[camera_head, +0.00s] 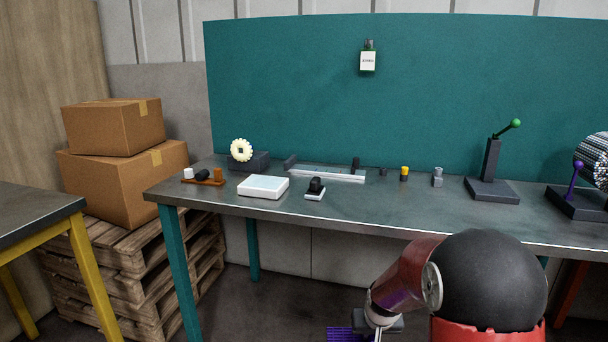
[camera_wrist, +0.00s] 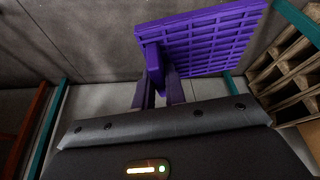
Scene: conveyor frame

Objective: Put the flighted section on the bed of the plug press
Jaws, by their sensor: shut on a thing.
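A purple gridded panel, which looks like the flighted section (camera_wrist: 205,42), is held tilted in the wrist view. My gripper (camera_wrist: 158,92) is shut on a fin at its near left edge. In the head view only a small part of the purple panel (camera_head: 342,334) shows at the bottom edge, below the front of the bench and clear of it. A dark press with an upright column and a green-knobbed lever (camera_head: 491,170), likely the plug press, stands on the right of the bench. Its flat dark base faces the front and looks empty.
The grey bench (camera_head: 400,212) has clear room along its front middle. A purple-levered stand with a round roll (camera_head: 590,180) is at far right. A white block (camera_head: 263,187), several small parts and a rail (camera_head: 326,174) lie on the left. Cardboard boxes (camera_head: 120,180) stand on pallets.

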